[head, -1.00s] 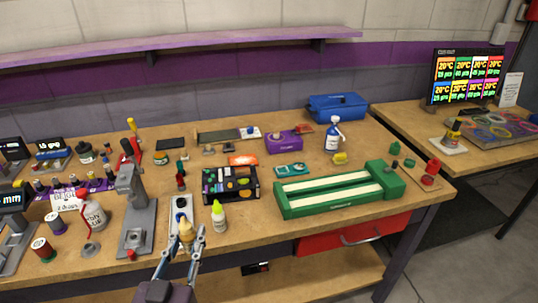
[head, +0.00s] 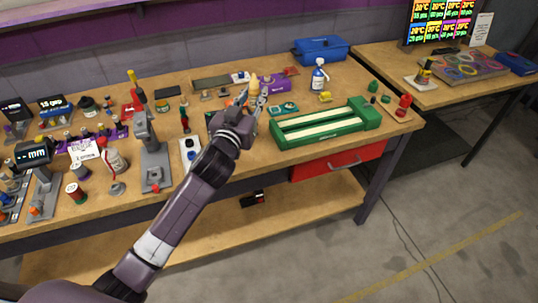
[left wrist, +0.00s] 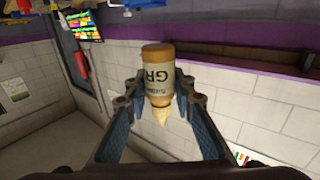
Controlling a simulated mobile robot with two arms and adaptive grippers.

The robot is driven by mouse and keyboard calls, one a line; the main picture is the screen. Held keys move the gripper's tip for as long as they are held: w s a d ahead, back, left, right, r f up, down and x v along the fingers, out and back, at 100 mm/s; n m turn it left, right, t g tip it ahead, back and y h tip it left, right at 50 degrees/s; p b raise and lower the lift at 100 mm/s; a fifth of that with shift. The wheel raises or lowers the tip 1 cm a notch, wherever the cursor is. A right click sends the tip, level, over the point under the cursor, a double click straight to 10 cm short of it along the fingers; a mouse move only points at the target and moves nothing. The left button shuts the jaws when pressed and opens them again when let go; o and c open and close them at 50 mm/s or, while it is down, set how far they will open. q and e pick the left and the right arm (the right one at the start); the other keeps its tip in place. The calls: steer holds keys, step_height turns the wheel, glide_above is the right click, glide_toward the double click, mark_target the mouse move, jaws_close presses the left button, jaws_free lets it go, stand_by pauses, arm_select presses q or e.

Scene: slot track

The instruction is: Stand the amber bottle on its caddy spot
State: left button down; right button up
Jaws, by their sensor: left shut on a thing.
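The amber bottle (left wrist: 159,77) has a pale label and a cone-shaped cream tip. My left gripper (left wrist: 158,98) is shut on it, with a finger on each side. I cannot tell whether that block is the caddy. My arm hides part of the bench in front. The right gripper is not in view.
The green slot track (head: 322,127) lies to the right of my arm. A blue-and-white spray bottle (head: 319,76) and a blue toolbox (head: 320,50) stand behind it. A grey press (head: 153,155) and several small bottles and tools crowd the left side.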

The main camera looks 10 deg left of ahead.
arm_select(q)
steer(key=shift+w+d+r, duration=0.1)
steer(key=shift+w+r, duration=0.4)
steer(key=shift+r, duration=0.05)
steer(key=shift+w, duration=0.1)
step_height(320, 180, down, 15)
steer(key=shift+f+b, duration=0.1)
steer(key=shift+b, duration=1)
steer(key=shift+f+b, duration=0.75)
steer(key=shift+f, duration=1.5)
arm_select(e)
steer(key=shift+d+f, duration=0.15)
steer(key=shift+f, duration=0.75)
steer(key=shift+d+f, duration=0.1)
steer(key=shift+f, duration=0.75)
arm_select(q)
steer(key=shift+f, duration=0.1)
steer(key=shift+f, duration=0.15)
steer(key=c, duration=1.8)
jaws_free()
steer(key=shift+o, duration=0.9)
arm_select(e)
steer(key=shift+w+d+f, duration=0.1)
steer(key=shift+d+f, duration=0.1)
